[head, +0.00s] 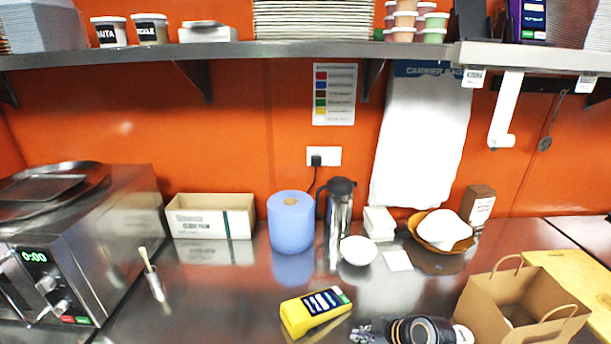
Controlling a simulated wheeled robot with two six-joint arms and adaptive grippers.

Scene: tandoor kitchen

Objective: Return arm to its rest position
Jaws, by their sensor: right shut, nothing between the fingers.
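My right gripper (363,334) shows at the bottom edge of the head view, right of the middle. Its dark, round wrist is to the right and its fingers point left, above the steel counter (225,305). The fingers are shut with nothing held between them. The lower part of the arm is cut off by the frame edge. My left gripper is not in view.
A yellow card terminal (315,312) lies just left of the right gripper. A brown paper bag (520,305) stands to its right. A white bowl (358,250), a steel flask (340,215) and a blue roll (290,225) stand behind. A steel oven (120,215) is at left.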

